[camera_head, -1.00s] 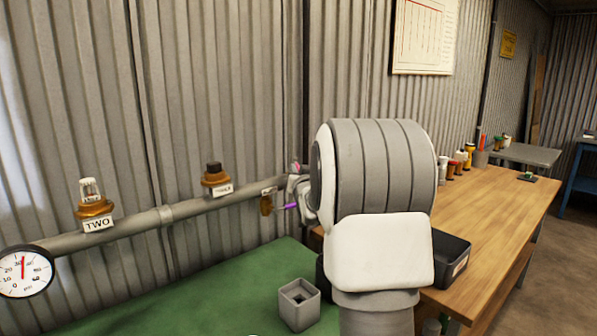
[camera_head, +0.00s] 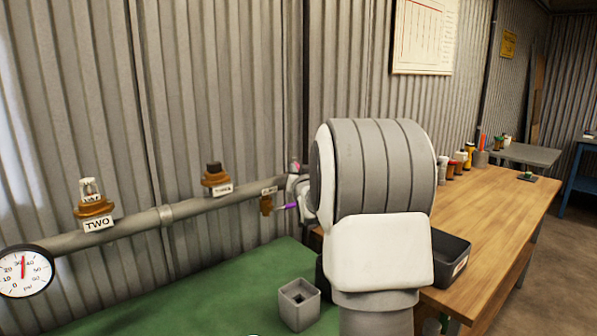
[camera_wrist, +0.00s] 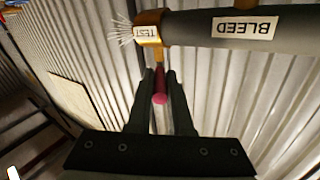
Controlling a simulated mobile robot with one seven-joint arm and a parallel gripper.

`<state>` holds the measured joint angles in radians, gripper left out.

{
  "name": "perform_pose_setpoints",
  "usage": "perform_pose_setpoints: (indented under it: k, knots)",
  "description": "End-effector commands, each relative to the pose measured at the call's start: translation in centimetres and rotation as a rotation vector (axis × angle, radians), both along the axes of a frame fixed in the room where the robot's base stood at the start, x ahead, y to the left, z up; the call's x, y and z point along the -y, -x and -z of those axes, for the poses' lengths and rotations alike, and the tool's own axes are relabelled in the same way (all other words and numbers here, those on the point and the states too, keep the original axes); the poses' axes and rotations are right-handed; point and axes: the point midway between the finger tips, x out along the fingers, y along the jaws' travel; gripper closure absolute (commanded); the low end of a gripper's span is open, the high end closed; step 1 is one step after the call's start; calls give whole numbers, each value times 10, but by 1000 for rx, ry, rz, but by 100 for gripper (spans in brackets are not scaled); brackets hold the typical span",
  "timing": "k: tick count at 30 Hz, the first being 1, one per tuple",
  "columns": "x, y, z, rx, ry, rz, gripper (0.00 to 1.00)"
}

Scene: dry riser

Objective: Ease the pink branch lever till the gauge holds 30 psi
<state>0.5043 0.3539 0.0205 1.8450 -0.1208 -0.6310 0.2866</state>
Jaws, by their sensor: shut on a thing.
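White streaks like spray (camera_wrist: 121,33) fan out from the fitting. In the head view, the gauge (camera_head: 24,271) at far left has its red needle almost straight up, close to the 30 mark. In that view my own arm hides the gripper and most of the lever; a small pink bit (camera_head: 295,167) shows beside it.
The grey pipe (camera_head: 135,223) runs along the corrugated wall, with outlets labelled TWO (camera_head: 95,208) and THREE (camera_head: 214,178). A brass bleed fitting (camera_head: 266,204) with a purple handle (camera_head: 290,206) hangs near my arm. A grey square holder (camera_head: 299,305) stands on the green bench (camera_head: 190,300).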

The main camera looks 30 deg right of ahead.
Motion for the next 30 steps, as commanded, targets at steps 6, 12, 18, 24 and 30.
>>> perform_pose_setpoints:
  k: [6,12,18,24,30]
  knots:
    - [-3,-3,2,5,6,50,100]
    - [-8,-5,0,7,2,113,100]
    - [-12,-8,-3,7,0,176,100]
    - [-14,-9,-3,5,1,222,100]
    - [-14,-8,-2,4,3,233,100]
